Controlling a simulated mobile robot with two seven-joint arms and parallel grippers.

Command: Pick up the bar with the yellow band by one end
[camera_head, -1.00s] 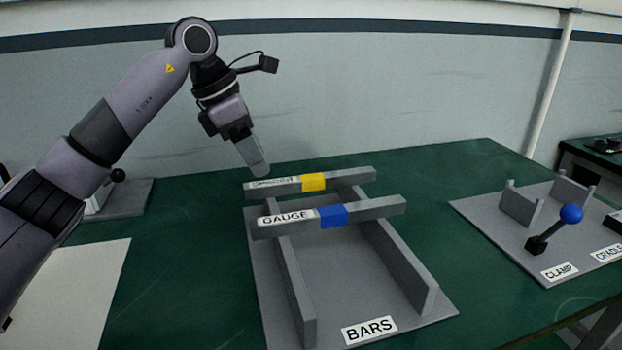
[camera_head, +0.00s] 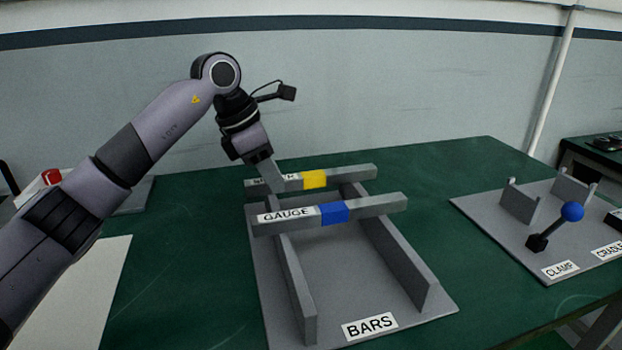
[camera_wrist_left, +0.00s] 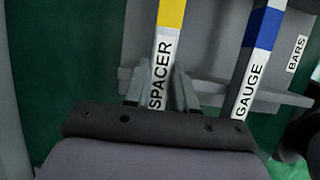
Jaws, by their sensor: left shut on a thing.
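The grey bar with the yellow band (camera_head: 314,179) lies across the two rails at the far end of the bars rack (camera_head: 340,290). In the left wrist view the same bar (camera_wrist_left: 171,14) carries a label reading SPACER. My left gripper (camera_head: 273,184) is at the bar's left end, over its label. In the left wrist view my left gripper's fingers (camera_wrist_left: 158,92) stand on both sides of the bar, shut on its labelled end. The bar looks level and still at the rails. My right gripper is not in view.
A grey GAUGE bar with a blue band (camera_head: 334,214) lies parallel in front, close by. A clamp with a blue-knobbed lever (camera_head: 572,212) stands on a plate at the right. Green table is free between the plates.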

